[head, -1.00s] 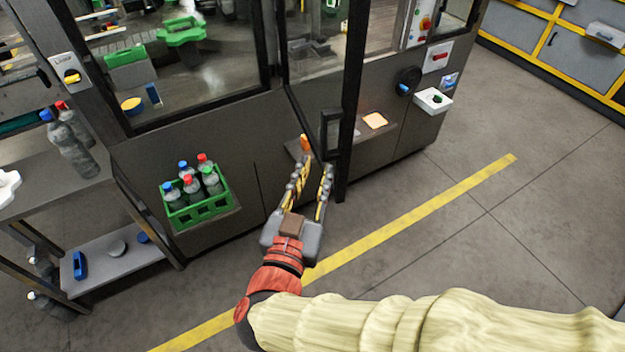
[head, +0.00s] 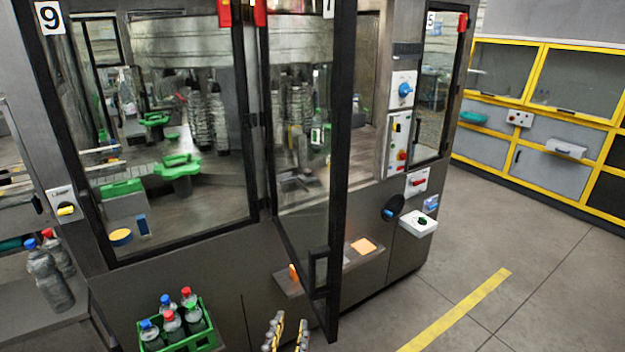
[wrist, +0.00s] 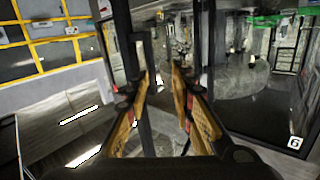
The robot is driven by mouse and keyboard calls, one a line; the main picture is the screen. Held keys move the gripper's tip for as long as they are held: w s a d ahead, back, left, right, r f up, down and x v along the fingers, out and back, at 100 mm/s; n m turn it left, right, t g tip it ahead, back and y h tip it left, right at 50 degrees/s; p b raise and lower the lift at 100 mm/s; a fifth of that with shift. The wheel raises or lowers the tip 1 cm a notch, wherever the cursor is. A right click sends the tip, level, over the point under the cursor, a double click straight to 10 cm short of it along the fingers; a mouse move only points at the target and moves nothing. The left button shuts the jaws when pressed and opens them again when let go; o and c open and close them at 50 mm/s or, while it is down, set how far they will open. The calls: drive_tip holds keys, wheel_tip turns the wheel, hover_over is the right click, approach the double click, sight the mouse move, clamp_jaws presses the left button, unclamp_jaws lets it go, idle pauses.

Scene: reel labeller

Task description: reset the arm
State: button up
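My gripper (head: 287,330) shows at the bottom edge of the head view, with only its finger ends in the picture. In the wrist view my gripper (wrist: 158,90) has its two yellow-padded fingers apart, with nothing between them. It is in front of the labelling machine, low and near the open glass door (head: 325,200). The door frame also shows beyond the fingers in the wrist view. The rest of my arm is out of the head view.
A green crate of bottles (head: 205,338) sits at the machine's front, left of my gripper. Clear bottles (head: 48,278) stand on a shelf at far left. Control knobs and a white box (head: 418,224) stick out at right. The floor at right, with a yellow line (head: 460,308), is clear.

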drive_tip(key=s+a+f+n+g+y, duration=0.4)
drive_tip(key=s+a+g+y, duration=0.15)
drive_tip(key=a, duration=0.35)
drive_tip(key=s+a+f+n+g+y, duration=0.4)
drive_tip(key=s+a+f+g+y, duration=0.15)
drive_tip(key=a, duration=0.25)
drive_tip(key=d+r+m+h, duration=0.2)
drive_tip(key=d+h, duration=0.1)
drive_tip(key=d, duration=1)
drive_tip(key=d+r+m+h, duration=0.2)
drive_tip(key=d+r+h, duration=0.1)
drive_tip(key=d, duration=1.1)
drive_tip(key=w+d+r+m+h, duration=0.1)
drive_tip(key=d+r+h, duration=0.1)
drive_tip(key=d, duration=1.1)
drive_tip(key=shift+d+r+m+h, duration=0.25)
drive_tip(key=shift+m+h, duration=0.15)
drive_tip(key=shift+h, duration=0.1)
